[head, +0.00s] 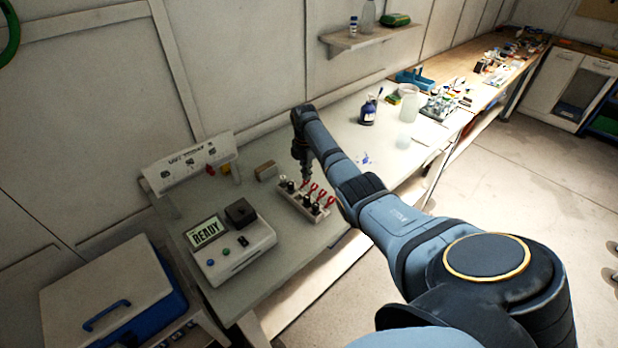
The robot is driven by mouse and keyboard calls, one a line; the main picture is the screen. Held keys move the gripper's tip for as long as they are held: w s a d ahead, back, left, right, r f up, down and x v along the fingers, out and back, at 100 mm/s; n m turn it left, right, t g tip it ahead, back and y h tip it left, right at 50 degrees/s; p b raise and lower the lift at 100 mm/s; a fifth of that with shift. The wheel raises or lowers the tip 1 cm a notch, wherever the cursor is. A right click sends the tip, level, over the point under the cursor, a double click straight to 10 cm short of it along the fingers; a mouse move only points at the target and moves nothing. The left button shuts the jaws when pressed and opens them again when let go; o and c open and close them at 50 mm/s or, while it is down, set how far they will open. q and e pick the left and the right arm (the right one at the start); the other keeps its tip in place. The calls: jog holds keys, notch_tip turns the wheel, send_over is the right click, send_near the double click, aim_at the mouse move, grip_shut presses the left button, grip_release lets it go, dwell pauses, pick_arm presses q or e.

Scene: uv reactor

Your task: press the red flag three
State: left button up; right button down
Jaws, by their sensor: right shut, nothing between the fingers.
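A pale rack (317,219) stands on the bench and holds several dark-capped vials and several small red flags (330,202) in a row. I cannot read any numbers, so I cannot tell which flag is three. My right arm comes in from the lower right and bends down over the rack. My right gripper (304,174) is shut and empty, pointing down at the back part of the rack, close to the flags. I cannot tell whether it touches one. My left gripper is not in view.
A device (235,257) with a screen reading READY and coloured buttons stands left of the rack. A small tan block (266,171) and a white panel (188,165) are behind. A dark blue bottle (368,112) stands farther right. The bench between is mostly clear.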

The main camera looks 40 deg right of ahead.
notch_tip(320, 180, up, 7)
jog(key=d+b, duration=0.1)
jog(key=b, duration=0.1)
jog(key=shift+w+f, duration=0.15)
jog(key=shift+f, duration=0.05)
jog(key=shift+w, duration=0.1)
